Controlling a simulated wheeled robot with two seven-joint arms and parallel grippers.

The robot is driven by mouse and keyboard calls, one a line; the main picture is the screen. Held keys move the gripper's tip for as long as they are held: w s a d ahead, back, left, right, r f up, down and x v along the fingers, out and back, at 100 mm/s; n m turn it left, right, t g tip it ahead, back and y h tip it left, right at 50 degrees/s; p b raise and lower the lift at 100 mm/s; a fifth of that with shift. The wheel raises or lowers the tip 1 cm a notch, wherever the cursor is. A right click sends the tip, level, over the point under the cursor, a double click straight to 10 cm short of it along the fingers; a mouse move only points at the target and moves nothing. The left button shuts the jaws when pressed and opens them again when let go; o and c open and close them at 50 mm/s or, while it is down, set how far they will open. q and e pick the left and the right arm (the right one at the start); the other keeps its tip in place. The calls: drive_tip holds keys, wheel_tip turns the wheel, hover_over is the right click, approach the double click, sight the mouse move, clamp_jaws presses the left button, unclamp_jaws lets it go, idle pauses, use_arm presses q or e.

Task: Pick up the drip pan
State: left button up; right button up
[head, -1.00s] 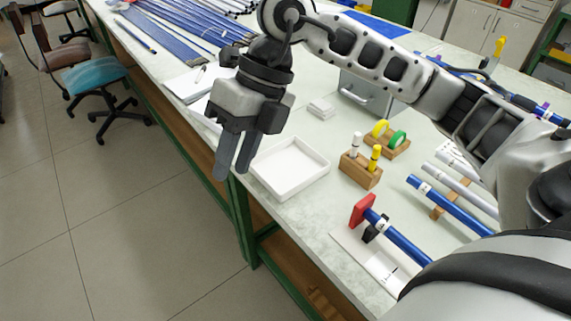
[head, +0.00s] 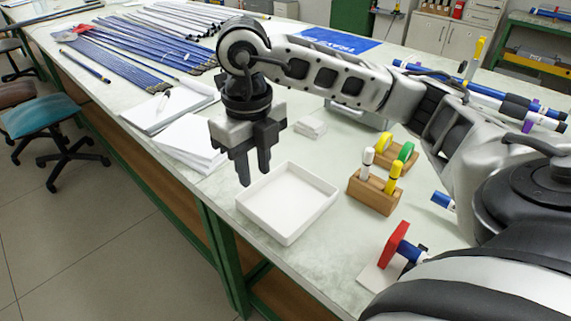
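The drip pan appears to be the white, shallow, square-cornered tray (head: 288,232), lying flat and empty on the bench near its front edge. My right gripper (head: 255,177) points downward with its two dark fingers apart and nothing between them. Its fingertips appear at the pan's back-left wall in the picture. I cannot tell whether they touch it or hover just above or behind it. My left gripper is not in view.
A wooden block with markers (head: 374,192) stands right of the pan, with tape rolls (head: 394,150) behind it. A red-ended stand (head: 394,243) is nearer me. Papers (head: 190,143) lie to the left, small white blocks (head: 311,126) behind. Blue rods (head: 110,52) lie farther back.

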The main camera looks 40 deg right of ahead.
sight(258, 217)
wheel_tip(258, 217, down, 12)
drive_tip(key=shift+f, duration=0.1)
clamp_jaws()
idle(0.4)
